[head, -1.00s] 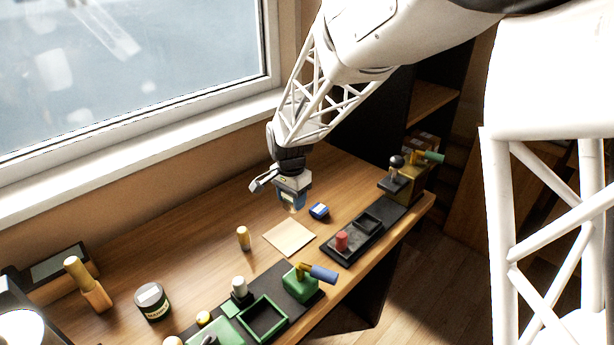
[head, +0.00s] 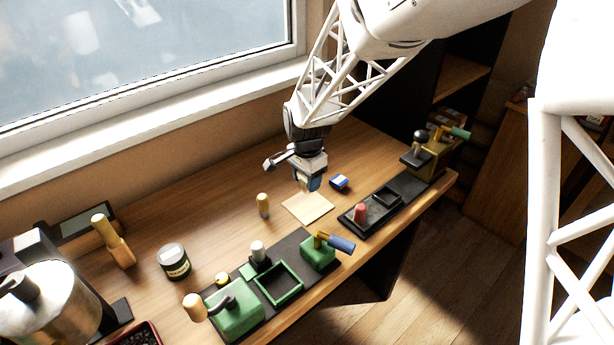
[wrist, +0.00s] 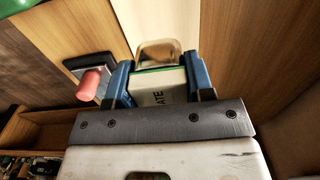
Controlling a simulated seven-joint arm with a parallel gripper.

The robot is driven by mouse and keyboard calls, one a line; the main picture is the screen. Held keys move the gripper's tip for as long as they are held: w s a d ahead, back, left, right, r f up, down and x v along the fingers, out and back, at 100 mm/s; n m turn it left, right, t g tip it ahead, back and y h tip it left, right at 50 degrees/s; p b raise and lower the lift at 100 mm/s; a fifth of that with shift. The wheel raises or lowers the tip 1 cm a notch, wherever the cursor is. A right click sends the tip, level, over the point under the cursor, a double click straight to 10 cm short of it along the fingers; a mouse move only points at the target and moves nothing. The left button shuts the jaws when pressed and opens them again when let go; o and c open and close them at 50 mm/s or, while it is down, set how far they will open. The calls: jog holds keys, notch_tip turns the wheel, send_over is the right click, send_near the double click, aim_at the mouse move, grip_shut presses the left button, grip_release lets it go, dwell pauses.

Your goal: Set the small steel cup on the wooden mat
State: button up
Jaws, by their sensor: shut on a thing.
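The wooden mat (head: 307,208) is a thin, pale square lying flat on the table in the head view. My gripper (head: 312,185) points down at the mat's far edge, just over or behind it. In the wrist view its blue fingers (wrist: 158,82) are shut on a small, shiny, rounded piece, which I take to be the steel cup (wrist: 159,50); it reflects tan wood. A pale panel lettered "ATE" shows between the fingers. The cup is mostly hidden in the head view. I cannot tell whether it touches the mat.
A blue-and-white box (head: 339,182) lies right of my gripper. A wooden peg (head: 263,205) stands left of the mat. A black tray (head: 384,208) with a red knob (head: 360,212) lies right.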

jog(key=shift+f, duration=2.65)
jog(key=shift+f, duration=0.5)
jog(key=o, duration=1.3)
jog(key=shift+c, duration=0.2)
jog(key=shift+r, duration=3.95)
